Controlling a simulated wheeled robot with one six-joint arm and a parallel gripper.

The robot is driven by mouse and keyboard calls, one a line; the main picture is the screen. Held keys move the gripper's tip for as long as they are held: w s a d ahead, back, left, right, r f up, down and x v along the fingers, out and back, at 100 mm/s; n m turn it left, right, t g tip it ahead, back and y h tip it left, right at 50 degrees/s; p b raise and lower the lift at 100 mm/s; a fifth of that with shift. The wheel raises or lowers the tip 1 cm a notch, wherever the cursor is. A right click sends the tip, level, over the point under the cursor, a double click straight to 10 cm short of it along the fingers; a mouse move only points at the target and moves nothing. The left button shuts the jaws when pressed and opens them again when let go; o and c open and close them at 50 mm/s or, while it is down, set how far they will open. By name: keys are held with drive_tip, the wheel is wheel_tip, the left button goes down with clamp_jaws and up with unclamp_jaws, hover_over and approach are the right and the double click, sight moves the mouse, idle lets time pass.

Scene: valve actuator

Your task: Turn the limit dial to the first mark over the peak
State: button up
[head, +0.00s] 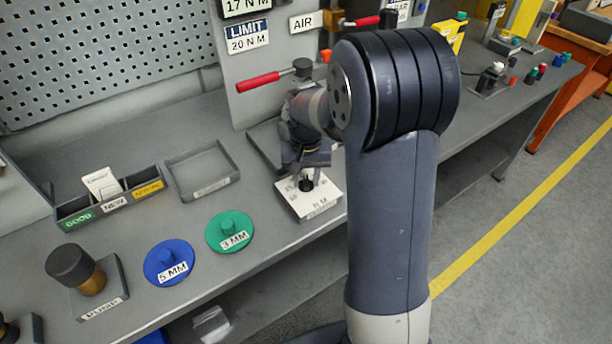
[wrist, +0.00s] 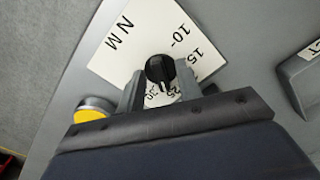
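The limit dial is a black knob (head: 306,185) on a white square plate (head: 320,205) near the bench's front edge. In the wrist view the knob (wrist: 160,69) stands on the plate (wrist: 122,42), which reads "N M", "10" and "15"; further numbers are partly hidden by my gripper. The knob's pointer setting is too small to read surely. My gripper (wrist: 160,72) points down over the dial, its fingers apart on either side of the knob, with narrow gaps showing. A sign (head: 248,37) reads "LIMIT 20 N M"; a cut-off sign (head: 246,7) above reads "17 N M".
Left of the dial lie a green "3 MM" disc (head: 230,232), a blue "5 MM" disc (head: 169,262) and an empty grey tray (head: 203,170). A yellow-topped round part (wrist: 92,112) sits beside the plate.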

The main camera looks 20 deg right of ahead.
clamp_jaws()
idle(0.3)
drive_tip(key=shift+n, duration=0.4)
drive_tip(key=n, duration=0.4)
drive_tip(key=shift+n, duration=0.3)
drive_tip(key=n, duration=0.4)
drive_tip(key=shift+d, duration=0.15)
drive_tip(key=shift+r+n, duration=0.1)
drive_tip(key=shift+n, duration=0.2)
unclamp_jaws()
